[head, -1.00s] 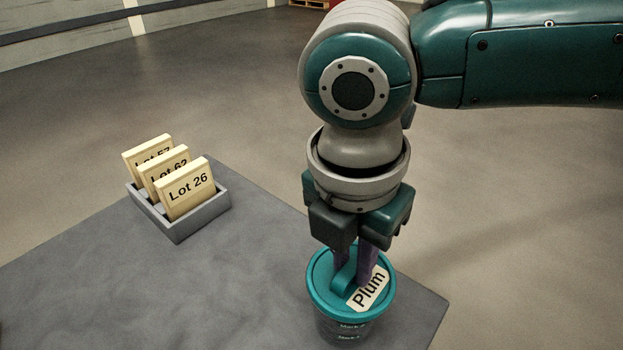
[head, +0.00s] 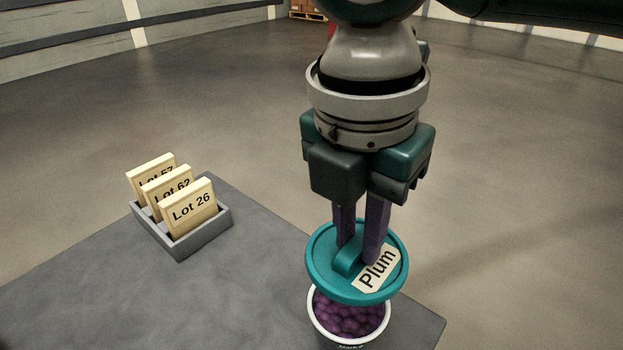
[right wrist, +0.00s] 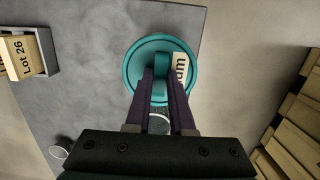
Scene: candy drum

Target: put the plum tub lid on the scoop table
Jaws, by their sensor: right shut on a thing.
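The plum tub lid (head: 324,262) is a round teal disc with a raised handle and a label reading "Plum". My right gripper (head: 358,255) is shut on the lid's handle. It holds the lid above the tub (head: 348,322), apart from its rim. The tub is open, with a white rim and purple candies inside. In the right wrist view the lid (right wrist: 136,78) hangs between the purple fingertips of my right gripper (right wrist: 160,88) and hides most of the tub. My left gripper is not in view. I cannot tell whether this grey table is the scoop table.
The grey table (head: 190,300) holds a grey box (head: 195,242) with cards marked "Lot 57", "Lot 62" and "Lot 26" at its far left. The table's middle is clear. A wooden pallet (head: 305,10) stands far back on the floor.

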